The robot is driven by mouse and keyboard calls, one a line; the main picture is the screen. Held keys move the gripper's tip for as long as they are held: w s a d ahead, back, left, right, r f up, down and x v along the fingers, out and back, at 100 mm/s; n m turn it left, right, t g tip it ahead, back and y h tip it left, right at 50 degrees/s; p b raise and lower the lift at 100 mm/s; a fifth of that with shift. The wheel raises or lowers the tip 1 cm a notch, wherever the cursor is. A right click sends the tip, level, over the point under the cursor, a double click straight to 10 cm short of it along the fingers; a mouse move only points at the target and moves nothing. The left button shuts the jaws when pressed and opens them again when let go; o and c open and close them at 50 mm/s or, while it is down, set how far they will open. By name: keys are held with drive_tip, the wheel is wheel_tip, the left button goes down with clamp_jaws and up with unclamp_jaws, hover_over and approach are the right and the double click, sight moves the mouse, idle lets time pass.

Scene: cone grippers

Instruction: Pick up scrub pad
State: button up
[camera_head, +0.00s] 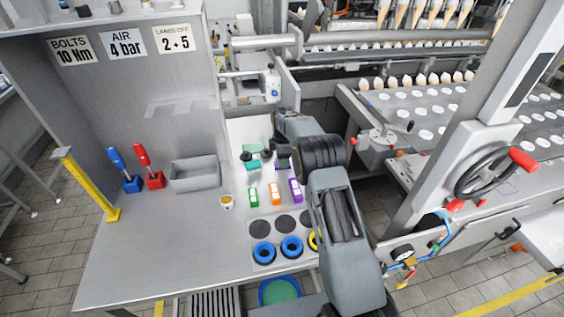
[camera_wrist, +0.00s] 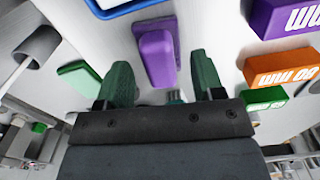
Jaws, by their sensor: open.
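A purple block (camera_wrist: 155,52) with a raised narrower part lies between and beyond my fingertips in the wrist view. A flat green pad-like piece (camera_wrist: 82,80) lies to its left. I cannot tell for certain which of them is the scrub pad. In the head view my arm partly hides this area.
Green (camera_head: 253,197), orange (camera_head: 275,194) and purple (camera_head: 295,189) boxes stand in front. A grey bin (camera_head: 195,175) stands left. The front-left bench (camera_head: 150,250) is clear.

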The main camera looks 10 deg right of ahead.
drive_tip(key=shift+f, duration=0.75)
drive_tip(key=c, duration=1)
drive_tip(key=shift+r+b, duration=0.7)
drive_tip(key=shift+r, duration=4.35)
